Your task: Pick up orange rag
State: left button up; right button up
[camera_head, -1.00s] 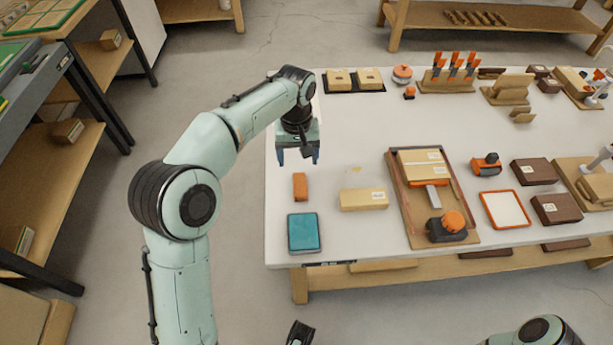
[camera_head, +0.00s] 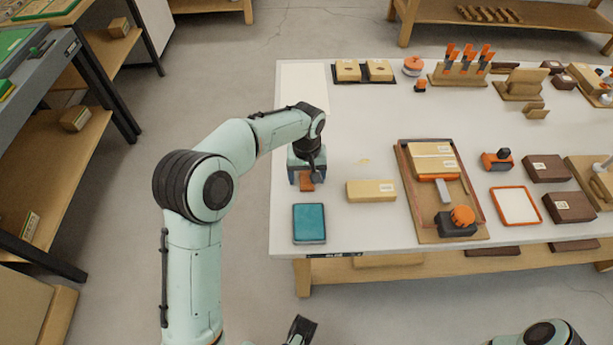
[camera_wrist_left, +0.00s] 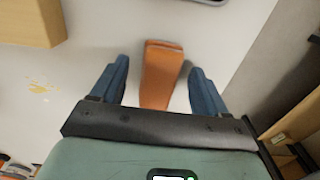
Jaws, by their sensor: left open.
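The orange rag (camera_head: 306,183) lies folded on the white table near its left edge, partly hidden by my left gripper in the head view. In the left wrist view the rag (camera_wrist_left: 161,72) is a long orange block shape between the two blue fingers. My left gripper (camera_head: 306,178) points down over the rag. It is open, with a finger on each side of the rag (camera_wrist_left: 160,85) and a gap on both sides. I cannot tell its exact height above the table. A dark gripper part (camera_head: 299,328) shows at the bottom of the head view, its jaws unclear.
A teal pad (camera_head: 309,223) lies in front of the rag. A tan box (camera_head: 370,191) stands to its right. Further right is a wooden tray (camera_head: 480,228) with boxes and an orange-knobbed tool. The table's left edge is close by.

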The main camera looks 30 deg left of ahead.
aim_at(307, 177)
pick_arm(q)
jog(key=c, duration=1.1)
jog(key=shift+r, duration=0.15)
notch_tip(307, 177, up, 20)
jog(key=p, duration=0.4)
